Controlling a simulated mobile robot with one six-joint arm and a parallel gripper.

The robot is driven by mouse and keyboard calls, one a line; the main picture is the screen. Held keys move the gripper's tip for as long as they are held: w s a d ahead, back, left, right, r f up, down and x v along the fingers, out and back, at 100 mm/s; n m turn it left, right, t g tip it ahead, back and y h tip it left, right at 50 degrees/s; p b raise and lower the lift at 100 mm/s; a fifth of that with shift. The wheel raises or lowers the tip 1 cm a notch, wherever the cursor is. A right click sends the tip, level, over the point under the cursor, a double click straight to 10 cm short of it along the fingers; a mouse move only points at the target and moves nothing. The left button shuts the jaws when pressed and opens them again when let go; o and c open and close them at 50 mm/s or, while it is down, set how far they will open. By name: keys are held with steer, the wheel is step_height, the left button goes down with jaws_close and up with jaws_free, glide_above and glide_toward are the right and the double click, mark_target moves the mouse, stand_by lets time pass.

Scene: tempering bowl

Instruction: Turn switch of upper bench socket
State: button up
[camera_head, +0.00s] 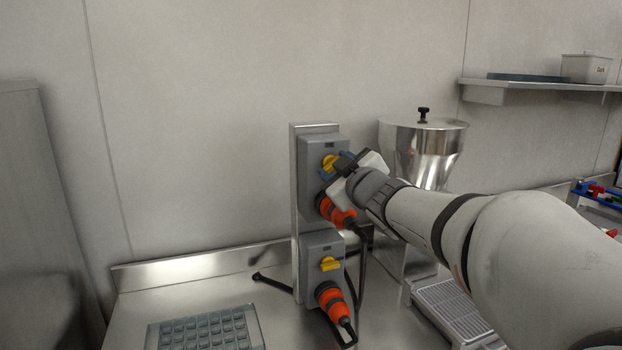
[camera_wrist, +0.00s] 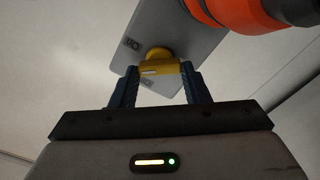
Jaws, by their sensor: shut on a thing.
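The upper bench socket (camera_head: 312,196) is a grey box on a metal post, with a yellow switch (camera_head: 329,163) and an orange plug (camera_head: 335,212) in its lower part. My gripper (camera_head: 336,166) is at the upper socket. In the wrist view, the blue fingers of my gripper (camera_wrist: 158,78) are shut on the yellow switch (camera_wrist: 158,66), one on each side. The orange plug (camera_wrist: 225,12) shows at the top there, beside the switch. The lower socket (camera_head: 316,247) has its own yellow switch (camera_head: 329,264) and orange plug (camera_head: 333,302); its switch handle lies roughly level.
A steel hopper machine (camera_head: 425,150) stands just right of the sockets, behind my arm. Black cables hang from the plugs. A grey moulded tray (camera_head: 208,330) lies on the bench at front left. A wall shelf (camera_head: 530,86) is at upper right.

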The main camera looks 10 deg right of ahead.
steer(key=n+b, duration=0.1)
steer(key=n, duration=0.1)
steer(key=n+b, duration=0.1)
steer(key=n, duration=0.1)
steer(key=n+b, duration=0.2)
steer(key=shift+a+f, duration=0.1)
steer(key=shift+f, duration=0.2)
steer(key=n+b, duration=0.2)
steer(key=n, duration=0.3)
steer(key=shift+n, duration=0.5)
steer(key=o, duration=1)
steer(key=shift+s, duration=0.1)
